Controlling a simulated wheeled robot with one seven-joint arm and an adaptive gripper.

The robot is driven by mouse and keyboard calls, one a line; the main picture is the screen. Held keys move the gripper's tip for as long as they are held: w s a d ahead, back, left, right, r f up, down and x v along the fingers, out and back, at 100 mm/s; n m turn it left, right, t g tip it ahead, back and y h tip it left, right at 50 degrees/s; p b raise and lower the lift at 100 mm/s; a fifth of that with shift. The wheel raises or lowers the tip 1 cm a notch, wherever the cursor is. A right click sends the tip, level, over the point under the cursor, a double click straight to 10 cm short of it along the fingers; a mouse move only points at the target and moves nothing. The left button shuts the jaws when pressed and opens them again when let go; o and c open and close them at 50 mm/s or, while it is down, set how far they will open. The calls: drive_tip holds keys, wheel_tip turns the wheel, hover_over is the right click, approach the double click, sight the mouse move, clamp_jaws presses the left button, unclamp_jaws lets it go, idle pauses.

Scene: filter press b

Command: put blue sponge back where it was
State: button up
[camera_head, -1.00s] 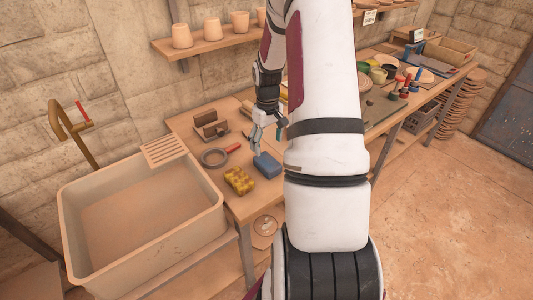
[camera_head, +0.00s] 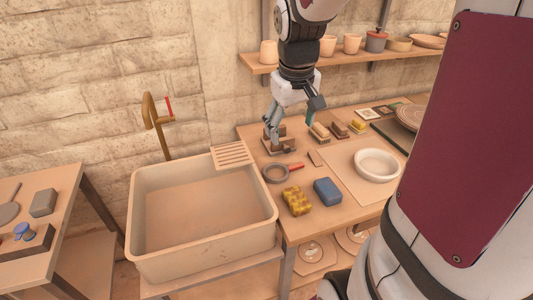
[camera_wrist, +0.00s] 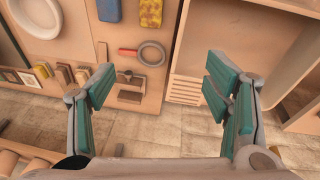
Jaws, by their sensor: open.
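The blue sponge (camera_head: 327,191) lies on the wooden worktable (camera_head: 300,232), just right of the holed yellow sponge (camera_head: 297,201). In the wrist view the blue sponge (camera_wrist: 109,10) shows at the top edge, partly cut off, beside the yellow sponge (camera_wrist: 150,13). My gripper (camera_head: 290,128) is open and empty. It is behind the sponges, near the wooden block stand (camera_head: 280,143) at the back of the table, apart from the blue sponge. In the wrist view nothing lies between the fingers (camera_wrist: 160,86).
A sink (camera_head: 205,215) adjoins the table on the left. A magnifier-like ring with red handle (camera_head: 276,173), a white bowl (camera_head: 377,165) and several brushes (camera_head: 340,129) share the table. A pot shelf (camera_head: 340,54) runs above. Another table (camera_head: 35,215) stands far left.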

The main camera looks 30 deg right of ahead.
drive_tip(key=s+a+r+t, duration=0.1)
drive_tip(key=s+a+r, duration=0.2)
drive_tip(key=s+a, duration=0.4)
drive_tip(key=s+a+r+n+t+y, duration=0.1)
drive_tip(key=s+a+r+t, duration=0.1)
drive_tip(key=s+a+r, duration=0.2)
drive_tip(key=s+a, duration=0.2)
drive_tip(key=a, duration=0.2)
drive_tip(key=shift+s+a+r+y, duration=0.2)
drive_tip(key=shift+s+a+y, duration=0.1)
drive_tip(key=shift+s, duration=0.05)
